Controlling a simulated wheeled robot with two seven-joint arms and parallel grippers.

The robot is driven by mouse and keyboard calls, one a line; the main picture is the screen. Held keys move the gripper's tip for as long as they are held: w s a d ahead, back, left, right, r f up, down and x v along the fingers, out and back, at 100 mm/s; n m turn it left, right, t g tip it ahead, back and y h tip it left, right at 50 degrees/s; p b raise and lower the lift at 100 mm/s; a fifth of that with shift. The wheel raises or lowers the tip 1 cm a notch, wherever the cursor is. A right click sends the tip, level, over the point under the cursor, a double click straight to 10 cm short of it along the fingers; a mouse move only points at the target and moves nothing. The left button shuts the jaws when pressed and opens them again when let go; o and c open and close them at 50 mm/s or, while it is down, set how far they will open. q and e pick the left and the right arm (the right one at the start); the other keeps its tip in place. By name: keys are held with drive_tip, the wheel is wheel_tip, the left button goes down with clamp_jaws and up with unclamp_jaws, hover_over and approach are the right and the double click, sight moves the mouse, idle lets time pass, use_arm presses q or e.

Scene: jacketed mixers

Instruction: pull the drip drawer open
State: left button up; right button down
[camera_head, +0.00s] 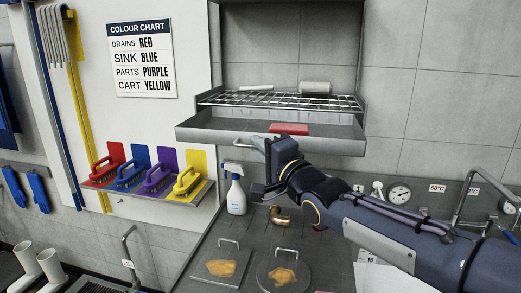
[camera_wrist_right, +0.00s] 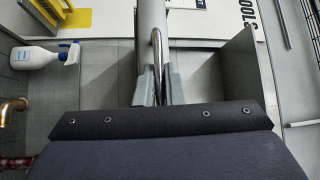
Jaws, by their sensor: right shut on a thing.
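The drip drawer (camera_head: 335,143) is a shallow grey metal tray under a wire rack on the back wall. Its inside shows in front of the rack, with a red object (camera_head: 290,128) lying in it. My right gripper (camera_head: 263,152) is at the drawer's front, left of its middle, shut on the drawer's bar handle (camera_head: 251,141). In the right wrist view the shiny handle (camera_wrist_right: 156,50) runs between the two fingers (camera_wrist_right: 156,88). The finger contact is partly hidden in the head view. My left gripper is not in view.
The wire rack (camera_head: 280,101) above holds small pale items. Coloured brushes (camera_head: 147,172) sit on a wall shelf at left. Two handled lids (camera_head: 222,267) lie in front.

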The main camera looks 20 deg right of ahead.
drive_tip(key=c, duration=1.8)
unclamp_jaws()
drive_tip(key=b+v, duration=0.1)
drive_tip(key=v, duration=0.7)
drive_tip(key=shift+b, duration=0.4)
drive_tip(key=shift+w, duration=0.1)
drive_tip(key=s+f+n+g+h, duration=0.2)
drive_tip(key=s+f+n+g, duration=0.35)
drive_tip(key=f, duration=0.95)
drive_tip(key=s+a+f+n+g+y, duration=0.1)
drive_tip(key=s+a+f+n+g, duration=0.1)
drive_tip(key=s+f, duration=0.5)
drive_tip(key=s+a+f+n+g+y, duration=0.1)
drive_tip(key=s+a+f+n+g, duration=0.2)
drive_tip(key=s, duration=0.6)
wheel_tip(320, 180, down, 4)
drive_tip(key=n+g, duration=0.2)
drive_tip(key=g, duration=0.1)
drive_tip(key=shift+a+y, duration=0.3)
drive_tip(key=shift+y, duration=0.1)
